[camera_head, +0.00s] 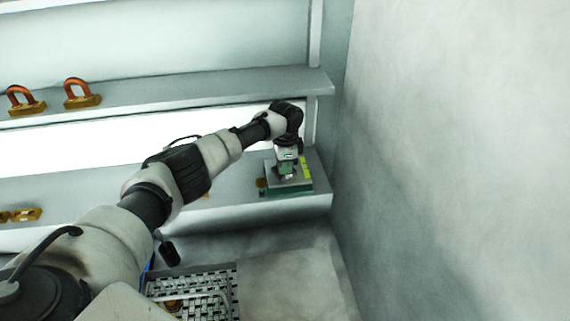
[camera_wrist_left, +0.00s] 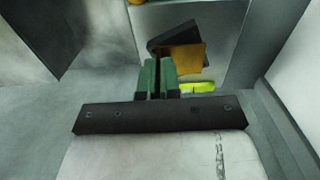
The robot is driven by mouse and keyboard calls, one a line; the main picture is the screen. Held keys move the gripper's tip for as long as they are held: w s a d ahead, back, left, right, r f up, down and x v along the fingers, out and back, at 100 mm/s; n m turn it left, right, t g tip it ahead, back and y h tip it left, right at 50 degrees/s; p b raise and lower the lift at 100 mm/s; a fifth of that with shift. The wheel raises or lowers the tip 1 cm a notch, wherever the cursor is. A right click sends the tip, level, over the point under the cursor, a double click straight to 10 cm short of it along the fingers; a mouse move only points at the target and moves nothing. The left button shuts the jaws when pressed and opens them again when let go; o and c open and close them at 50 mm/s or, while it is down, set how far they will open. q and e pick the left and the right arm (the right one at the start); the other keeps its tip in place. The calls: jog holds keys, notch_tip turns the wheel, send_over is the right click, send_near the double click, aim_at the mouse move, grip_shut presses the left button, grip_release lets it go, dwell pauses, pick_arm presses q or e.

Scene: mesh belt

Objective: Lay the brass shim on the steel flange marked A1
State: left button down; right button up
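A small orange-brown piece (camera_head: 261,183) shows at the block's left side. No A1 marking is readable. My right gripper is out of view.
Two brass blocks with copper-coloured loops (camera_head: 82,95) stand on the upper shelf (camera_head: 200,88). Brass pieces (camera_head: 22,215) lie at the left of the lower shelf (camera_head: 75,200). A perforated metal tray (camera_head: 215,283) is below. A grey wall (camera_head: 450,150) closes the right side.

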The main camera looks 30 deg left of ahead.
pick_arm(q)
jog(key=shift+f, duration=0.2)
jog(key=c, duration=1.4)
grip_release()
jog(key=shift+r, duration=0.1)
jog(key=shift+o, duration=0.3)
jog(key=shift+r, duration=0.25)
notch_tip(320, 180, up, 13)
jog(key=b, duration=0.4)
jog(key=shift+f, duration=0.2)
